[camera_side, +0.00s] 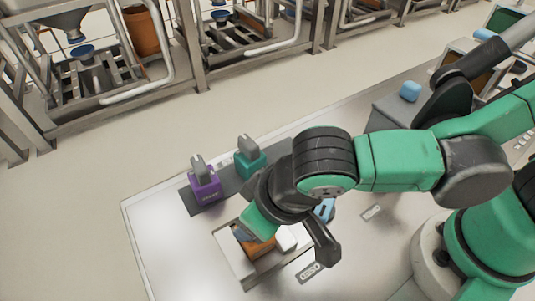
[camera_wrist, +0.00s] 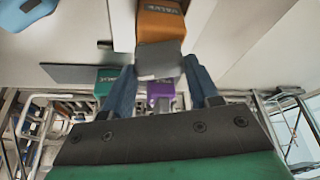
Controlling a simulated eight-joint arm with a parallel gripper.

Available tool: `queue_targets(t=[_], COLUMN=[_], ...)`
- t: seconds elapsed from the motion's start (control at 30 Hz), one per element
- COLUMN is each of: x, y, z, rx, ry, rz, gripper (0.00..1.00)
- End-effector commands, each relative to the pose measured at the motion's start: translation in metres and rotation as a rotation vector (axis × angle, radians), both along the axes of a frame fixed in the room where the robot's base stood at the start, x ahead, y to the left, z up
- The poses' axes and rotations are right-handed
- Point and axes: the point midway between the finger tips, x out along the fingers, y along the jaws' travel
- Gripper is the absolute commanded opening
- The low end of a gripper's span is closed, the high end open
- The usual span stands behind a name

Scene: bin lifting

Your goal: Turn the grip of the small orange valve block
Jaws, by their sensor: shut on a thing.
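The small orange valve block (camera_side: 262,248) shows in the side view low in a pale open bin (camera_side: 232,258), partly hidden by my gripper (camera_side: 246,236). In the wrist view the orange block (camera_wrist: 162,24), with VALVE lettering, is at top centre. Its grey grip (camera_wrist: 160,60) points toward my palm. My gripper (camera_wrist: 160,72) has its two dark blue fingers either side of this grip and is shut on it. The contact faces are partly hidden. I cannot tell whether the block rests on the bin floor.
A purple valve block (camera_side: 204,188) and a teal valve block (camera_side: 250,162) stand on a dark strip behind the bin. A light blue object (camera_side: 325,210) is right of the bin. The table's left end (camera_side: 150,225) is clear. Metal frames stand beyond.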

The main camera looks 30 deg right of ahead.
Motion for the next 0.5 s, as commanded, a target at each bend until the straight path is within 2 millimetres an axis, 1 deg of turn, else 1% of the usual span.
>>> queue_targets(t=[0.2,0.5], x=[-0.0010,-0.0013], y=[0.0007,0.0009], z=[-0.0003,-0.0004], rx=[-0.002,-0.002], ry=[0.002,0.003], rz=[-0.168,-0.318], gripper=[0.02,0.02])
